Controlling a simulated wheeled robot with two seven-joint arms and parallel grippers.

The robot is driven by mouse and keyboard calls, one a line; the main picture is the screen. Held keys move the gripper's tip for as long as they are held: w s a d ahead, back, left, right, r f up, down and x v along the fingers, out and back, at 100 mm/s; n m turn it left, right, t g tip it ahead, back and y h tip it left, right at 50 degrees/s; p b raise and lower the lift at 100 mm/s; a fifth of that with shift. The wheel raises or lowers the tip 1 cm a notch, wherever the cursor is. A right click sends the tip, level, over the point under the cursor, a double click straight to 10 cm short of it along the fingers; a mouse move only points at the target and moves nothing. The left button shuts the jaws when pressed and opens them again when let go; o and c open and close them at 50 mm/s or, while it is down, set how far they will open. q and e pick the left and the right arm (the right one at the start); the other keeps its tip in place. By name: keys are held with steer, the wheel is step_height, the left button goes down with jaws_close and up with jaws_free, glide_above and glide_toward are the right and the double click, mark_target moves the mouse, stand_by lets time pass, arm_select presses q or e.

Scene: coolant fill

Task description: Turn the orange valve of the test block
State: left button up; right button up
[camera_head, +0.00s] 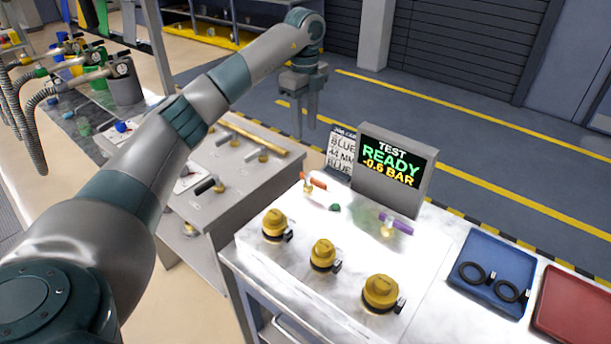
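The orange valve handle (314,181) sits on a small brass stem at the back left of the white test block (262,270). The test display (392,165) behind it reads "TEST READY -0.6 BAR". My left gripper (304,133) hangs fingers down, above and behind the orange valve, apart from it. A gap shows between its fingers, and nothing is seen in them. My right gripper is not in view.
A purple-handled valve (396,223) stands right of the orange one, with a green knob (334,208) between. Several brass caps line the front. A blue tray (490,272) with black rings and a red tray (577,305) lie right. A printed card (340,151) stands beside the display.

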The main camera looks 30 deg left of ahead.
mark_target(305, 173)
arm_select(q)
steer(key=shift+f, duration=0.15)
step_height(305, 173, down, 16)
steer(key=p, duration=0.5)
steer(key=shift+r+p, duration=0.25)
steer(key=shift+p, duration=0.1)
steer(key=shift+f, duration=0.85)
jaws_close()
